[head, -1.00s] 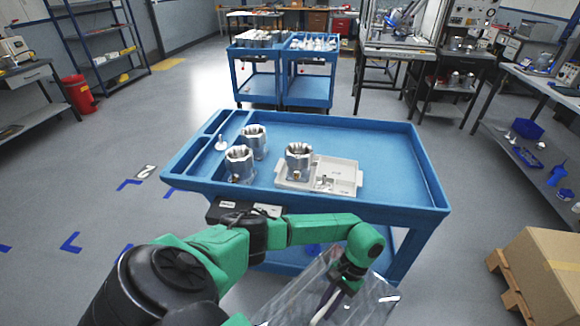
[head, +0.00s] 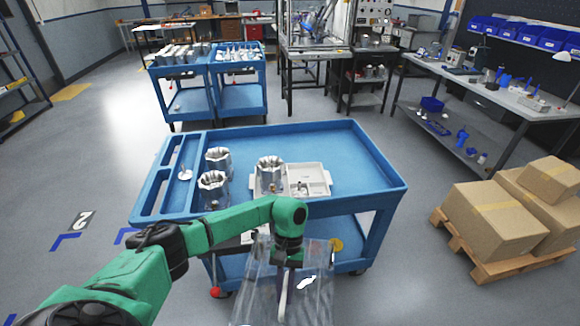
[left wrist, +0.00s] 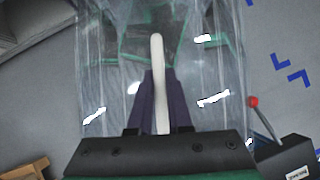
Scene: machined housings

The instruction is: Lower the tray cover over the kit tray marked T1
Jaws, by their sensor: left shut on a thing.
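The kit tray (head: 318,181) is a pale, shallow, compartmented tray on the blue cart's top. A silver machined housing (head: 270,172) stands in its left part and a small part lies in its right part; its marking is too small to read. The tray cover (head: 256,300) is a clear box with a white bar handle (left wrist: 157,60). My left gripper (head: 287,262) is shut on that handle, and the cover hangs in front of the cart, nearer to me than the tray and lower in the picture. In the left wrist view the cover (left wrist: 222,75) surrounds the fingers (left wrist: 158,105). My right gripper is not visible.
The blue cart (head: 350,150) has a raised rim; its right side is bare. Two more housings (head: 213,185) stand left of the tray, and a small part (head: 185,174) lies in a side compartment. Boxes on a pallet (head: 490,218) stand at right. Other carts are behind.

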